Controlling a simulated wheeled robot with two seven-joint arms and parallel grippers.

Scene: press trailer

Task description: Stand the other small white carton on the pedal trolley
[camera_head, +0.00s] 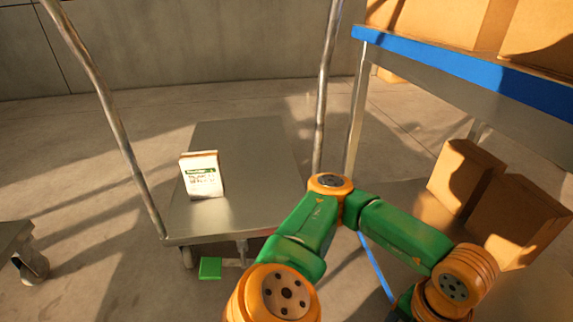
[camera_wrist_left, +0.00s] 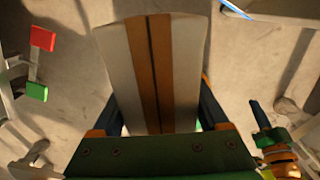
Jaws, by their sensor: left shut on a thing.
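A small white carton (camera_head: 202,175) with a green band and dark print stands upright on the grey deck of the pedal trolley (camera_head: 255,150). A green pedal (camera_head: 210,268) sticks out low at the trolley's near end. In the left wrist view, my left gripper (camera_wrist_left: 160,112) is shut on another carton (camera_wrist_left: 118,62), white with a brown, dark-seamed strip down its middle. This carton and my left gripper do not show in the head view. My right gripper (camera_wrist_left: 285,122) shows at the lower right of the left wrist view, its dark fingers apart and empty.
Metal handle posts (camera_head: 105,110) rise at the trolley's sides. A blue-edged table (camera_head: 460,68) with large brown boxes stands at the right, with more brown boxes (camera_head: 520,215) below. The deck right of and behind the standing carton is clear. A red pedal (camera_wrist_left: 43,38) shows in the wrist view.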

